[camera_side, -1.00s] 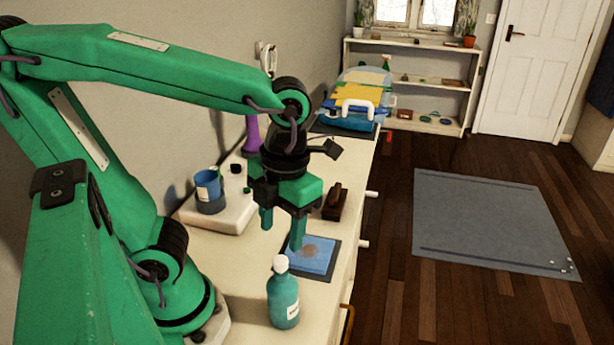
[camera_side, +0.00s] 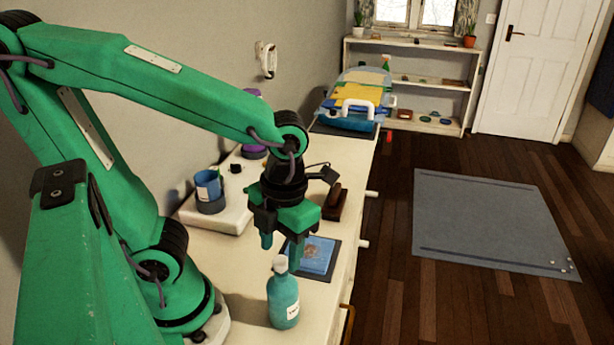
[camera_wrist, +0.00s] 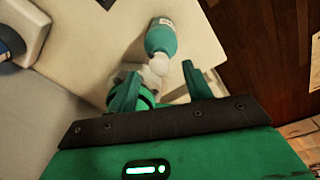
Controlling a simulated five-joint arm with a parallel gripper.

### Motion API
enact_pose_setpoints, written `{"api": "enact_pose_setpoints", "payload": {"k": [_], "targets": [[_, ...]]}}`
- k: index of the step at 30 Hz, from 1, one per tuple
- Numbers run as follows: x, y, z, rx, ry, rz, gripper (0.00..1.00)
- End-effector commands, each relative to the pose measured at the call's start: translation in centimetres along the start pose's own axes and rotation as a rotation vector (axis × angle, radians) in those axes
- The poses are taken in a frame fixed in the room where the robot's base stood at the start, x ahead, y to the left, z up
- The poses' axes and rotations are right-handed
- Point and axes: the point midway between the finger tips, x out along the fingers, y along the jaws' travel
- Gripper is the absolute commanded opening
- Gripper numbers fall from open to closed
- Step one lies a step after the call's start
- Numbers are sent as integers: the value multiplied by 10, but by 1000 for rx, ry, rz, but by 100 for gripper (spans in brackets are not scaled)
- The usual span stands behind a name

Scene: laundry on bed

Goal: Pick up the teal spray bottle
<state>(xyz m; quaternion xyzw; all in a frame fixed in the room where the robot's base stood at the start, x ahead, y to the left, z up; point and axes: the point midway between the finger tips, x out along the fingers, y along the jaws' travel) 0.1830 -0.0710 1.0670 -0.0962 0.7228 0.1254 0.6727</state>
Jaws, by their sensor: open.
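The teal spray bottle (camera_side: 284,300) stands upright on the cream dresser top near its front edge, with a pale cap and a white label. In the wrist view the bottle (camera_wrist: 161,42) lies beyond the fingertips, its white cap towards the gap between them. My gripper (camera_side: 281,252) is open and empty, above and behind the bottle in the side view. It also shows in the wrist view (camera_wrist: 157,78), with its two green fingers spread apart. The gripper does not appear to touch the bottle.
A blue sponge-like block (camera_side: 314,256) on a dark mat lies behind the bottle. A blue cup (camera_side: 209,190) stands on a white tray (camera_side: 232,216) at left. A dark brush (camera_side: 335,203) stands behind my gripper. The dresser edge drops to the wooden floor at right.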

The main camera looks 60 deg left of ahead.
Motion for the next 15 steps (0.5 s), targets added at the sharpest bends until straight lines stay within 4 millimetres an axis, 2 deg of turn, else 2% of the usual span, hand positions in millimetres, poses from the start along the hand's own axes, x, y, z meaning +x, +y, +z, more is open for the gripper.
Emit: {"api": "enact_pose_setpoints", "payload": {"k": [6,15], "targets": [[24,0,0,0,3,2,50],[32,0,0,0,0,-1,50]]}}
